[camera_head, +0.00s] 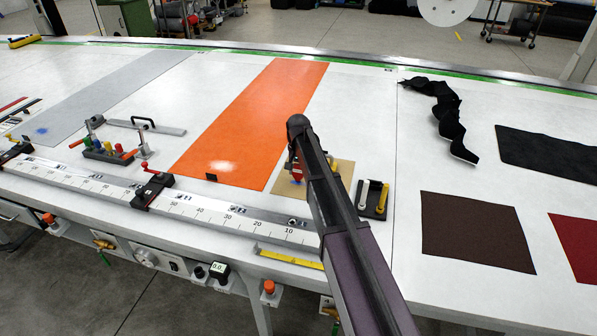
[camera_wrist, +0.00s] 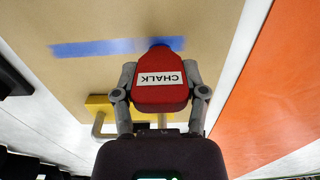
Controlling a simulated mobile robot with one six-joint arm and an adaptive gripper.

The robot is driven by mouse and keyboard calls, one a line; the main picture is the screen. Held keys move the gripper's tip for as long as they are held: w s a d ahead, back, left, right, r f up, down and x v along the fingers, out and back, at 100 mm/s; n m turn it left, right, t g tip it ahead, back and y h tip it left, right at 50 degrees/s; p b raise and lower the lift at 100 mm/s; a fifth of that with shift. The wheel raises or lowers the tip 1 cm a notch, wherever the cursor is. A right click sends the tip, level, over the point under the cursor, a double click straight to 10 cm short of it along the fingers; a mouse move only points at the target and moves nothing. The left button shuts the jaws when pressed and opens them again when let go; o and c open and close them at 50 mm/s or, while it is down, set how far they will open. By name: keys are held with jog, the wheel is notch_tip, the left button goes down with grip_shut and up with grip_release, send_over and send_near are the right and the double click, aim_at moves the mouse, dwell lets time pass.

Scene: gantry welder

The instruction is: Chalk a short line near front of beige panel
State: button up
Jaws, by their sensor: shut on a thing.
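The beige panel (camera_head: 344,173) lies flat on the white table, just right of the orange strip, partly hidden by my arm. My gripper (camera_wrist: 160,85) is shut on a red chalk holder (camera_wrist: 162,92) with a white "CHALK" label; the holder also shows in the head view (camera_head: 296,172). Its blue tip (camera_wrist: 167,43) is at the panel, and contact looks likely. A straight blue line (camera_wrist: 100,48) runs on the beige surface from the tip to the left in the wrist view. In the head view only a small bit of blue shows by the holder.
A long orange strip (camera_head: 255,120) lies beside the panel. A dark tray (camera_head: 373,199) with white and yellow tools sits to its right. A ruler rail (camera_head: 190,204) runs along the front edge. A yellow piece (camera_wrist: 98,104) lies near the gripper in the wrist view.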

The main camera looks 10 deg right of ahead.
jog(key=shift+r+p, duration=2.75)
jog(key=shift+r, duration=0.2)
jog(key=shift+r, duration=0.1)
jog(key=shift+r+p, duration=1.4)
jog(key=shift+p, duration=0.15)
jog(key=shift+s+d+f, duration=0.1)
jog(key=shift+d+f+b, duration=0.1)
jog(key=shift+b, duration=0.2)
jog(key=shift+f, duration=0.3)
jog(key=shift+a, duration=0.2)
